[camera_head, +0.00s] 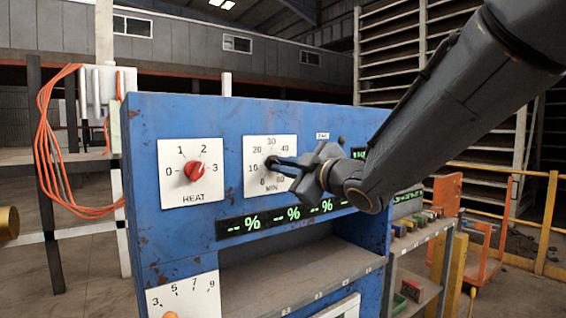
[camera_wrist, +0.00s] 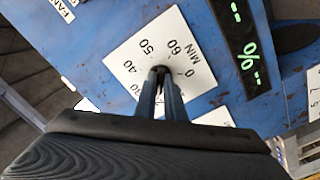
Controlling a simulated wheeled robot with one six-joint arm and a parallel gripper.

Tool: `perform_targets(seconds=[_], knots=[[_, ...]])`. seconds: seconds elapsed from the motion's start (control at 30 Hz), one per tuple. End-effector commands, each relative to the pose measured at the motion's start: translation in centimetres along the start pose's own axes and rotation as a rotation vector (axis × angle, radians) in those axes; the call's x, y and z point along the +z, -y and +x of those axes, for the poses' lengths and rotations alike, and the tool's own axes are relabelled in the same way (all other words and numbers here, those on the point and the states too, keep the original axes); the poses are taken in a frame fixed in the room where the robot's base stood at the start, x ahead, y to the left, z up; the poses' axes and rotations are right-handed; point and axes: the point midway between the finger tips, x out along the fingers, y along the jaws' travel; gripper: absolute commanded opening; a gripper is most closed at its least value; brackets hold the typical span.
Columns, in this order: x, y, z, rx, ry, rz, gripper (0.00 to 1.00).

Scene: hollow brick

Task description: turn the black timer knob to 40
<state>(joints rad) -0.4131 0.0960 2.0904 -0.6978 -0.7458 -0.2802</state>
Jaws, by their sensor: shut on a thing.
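The black timer knob (camera_head: 271,162) sits at the middle of a white square dial plate (camera_head: 287,145) marked in MIN, on a blue panel. In the head view 10, 20, 30 and 40 show around it, with 0 and 60 at the bottom. My gripper (camera_head: 274,162) reaches in from the right, its fingers shut on the knob. In the wrist view the fingertips (camera_wrist: 160,75) close around the knob and hide most of it. The dial plate (camera_wrist: 187,50) shows 40, 50, 60 and 0 there. The knob's pointer is hidden, so I cannot tell its setting.
A red HEAT knob (camera_head: 194,170) is on its own white plate left of the timer. A green percent display (camera_head: 284,217) runs below, above a recessed shelf (camera_head: 300,275). Another numbered dial plate (camera_head: 185,297) is at the lower left. Orange cable (camera_head: 50,140) hangs at the far left.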

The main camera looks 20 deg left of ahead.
Motion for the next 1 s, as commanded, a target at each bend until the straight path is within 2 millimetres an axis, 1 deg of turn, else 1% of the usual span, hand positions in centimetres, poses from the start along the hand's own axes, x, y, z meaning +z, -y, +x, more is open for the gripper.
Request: perform_targets(seconds=[1.0], knots=[[-0.02,0.13,-0.11,0.001,0.005,0.966,0.00]])
